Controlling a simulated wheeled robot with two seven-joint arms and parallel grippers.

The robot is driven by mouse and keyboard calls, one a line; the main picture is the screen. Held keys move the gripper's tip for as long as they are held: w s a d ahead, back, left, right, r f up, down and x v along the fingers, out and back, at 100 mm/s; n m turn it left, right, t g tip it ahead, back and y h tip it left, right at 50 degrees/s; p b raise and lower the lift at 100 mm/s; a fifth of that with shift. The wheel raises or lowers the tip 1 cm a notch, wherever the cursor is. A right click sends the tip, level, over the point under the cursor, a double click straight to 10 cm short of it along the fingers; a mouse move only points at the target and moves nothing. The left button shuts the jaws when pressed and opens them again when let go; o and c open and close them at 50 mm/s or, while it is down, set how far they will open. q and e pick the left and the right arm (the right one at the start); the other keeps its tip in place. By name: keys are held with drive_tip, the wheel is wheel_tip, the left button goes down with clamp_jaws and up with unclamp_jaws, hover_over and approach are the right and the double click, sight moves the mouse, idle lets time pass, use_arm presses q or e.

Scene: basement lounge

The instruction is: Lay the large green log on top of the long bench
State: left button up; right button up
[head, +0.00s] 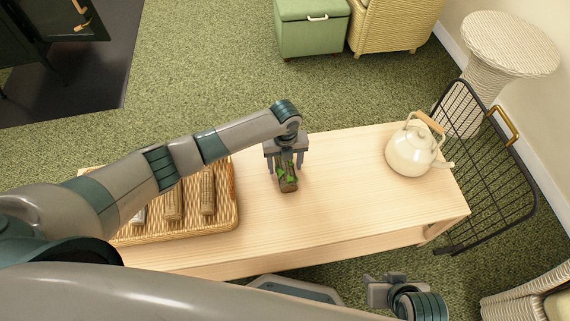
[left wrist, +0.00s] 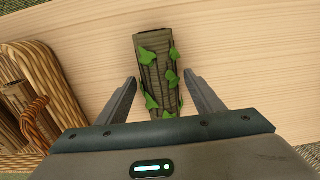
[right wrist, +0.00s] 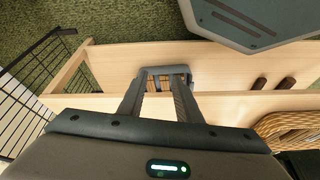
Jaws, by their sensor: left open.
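The large green log (head: 289,186), brown with green leaves, lies on the top of the long bench (head: 340,200), near its middle. My left gripper (head: 286,166) is directly over it. In the left wrist view, the log (left wrist: 155,65) shows between the two spread fingers, with a gap on each side. My left gripper is open and holds nothing. My right gripper (head: 384,287) is in front of the bench's near edge, away from the log. Its fingers (right wrist: 160,80) are apart in the right wrist view, facing the bench's side.
A wicker tray (head: 232,214) with several logs covers the bench's left part. A cream kettle (head: 410,150) stands at the right end, beside a black metal rack (head: 490,150). Bench top between log and kettle is clear. Short logs (right wrist: 286,83) show low in the bench.

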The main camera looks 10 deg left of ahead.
sight(285, 164)
use_arm(q)
wheel_tip(285, 164, up, 12)
drive_tip(key=p, duration=0.1)
use_arm(e)
drive_tip(key=shift+s+d+g+h, duration=0.2)
drive_tip(key=shift+s+d+g, duration=0.15)
drive_tip(key=shift+d, duration=0.25)
drive_tip(key=shift+s+d+g+h, duration=0.25)
drive_tip(key=shift+s+d, duration=0.2)
drive_tip(key=shift+d, duration=0.15)
drive_tip(key=shift+w+a+r, duration=0.1)
drive_tip(key=shift+a+r, duration=0.05)
drive_tip(key=shift+r, duration=0.05)
